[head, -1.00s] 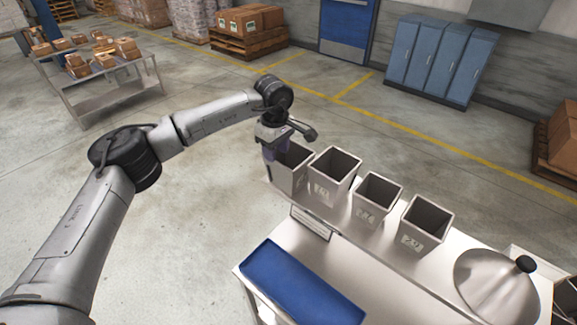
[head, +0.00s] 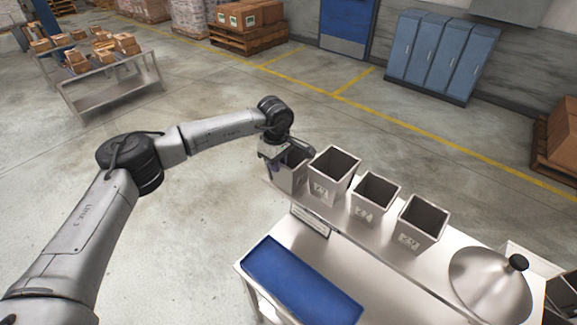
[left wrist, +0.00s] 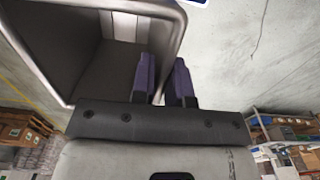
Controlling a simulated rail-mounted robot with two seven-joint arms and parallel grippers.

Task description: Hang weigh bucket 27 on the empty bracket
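Several square, tapered metal buckets stand in a row along the back of a metal table. My left gripper (head: 277,158) points down at the leftmost bucket (head: 294,177). In the left wrist view, its two purple fingers (left wrist: 165,80) straddle one wall of this bucket (left wrist: 95,62), one inside and one outside. I cannot tell whether they press on the wall. The other buckets (head: 334,175), (head: 375,198), (head: 422,222) carry number labels too blurred to read surely. The leftmost bucket's number is not readable. No empty bracket can be made out. My right gripper is not in view.
A blue mat or tray (head: 300,285) lies at the front left of the metal table (head: 385,275). A small sign (head: 310,221) stands behind it. A shiny domed lid (head: 490,287) with a black knob is at the right. The floor left of the table is clear.

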